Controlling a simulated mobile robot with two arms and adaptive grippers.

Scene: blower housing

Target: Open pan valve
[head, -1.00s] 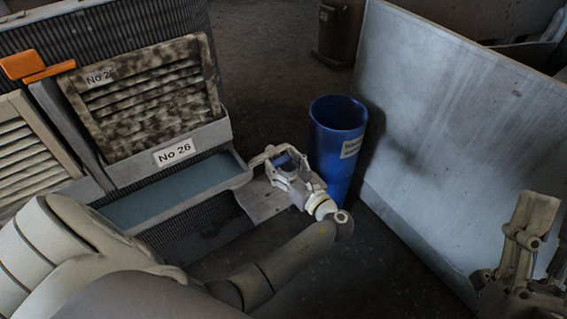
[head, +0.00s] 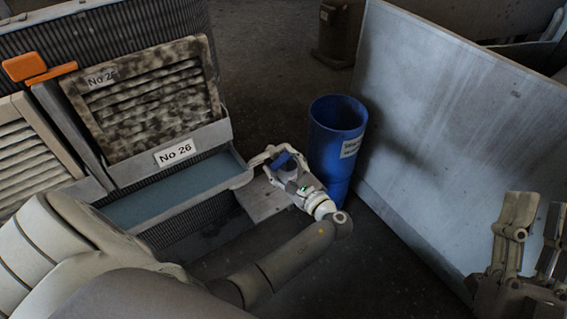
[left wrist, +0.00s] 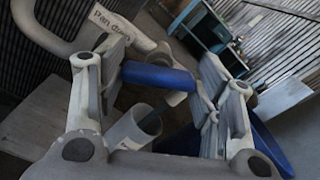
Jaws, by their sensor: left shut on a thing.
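The pan valve's blue handle (head: 285,158) is at the right end of the pan (head: 190,196) under the panel marked No 26. In the left wrist view the blue handle (left wrist: 158,77) lies across the space between my fingers, beside a pale pipe (left wrist: 118,25) labelled "Pan drain". My left gripper (head: 284,165) is shut on the handle, and it fills the left wrist view (left wrist: 155,90). The valve body is mostly hidden by my gripper. My right gripper (head: 534,228) is at the lower right, empty, with its fingers apart.
A blue bin (head: 337,130) stands just right of my left gripper. A large grey panel (head: 450,120) leans beyond it. A dirty filter (head: 145,95) stands above the pan, with an orange clip (head: 38,68) at left.

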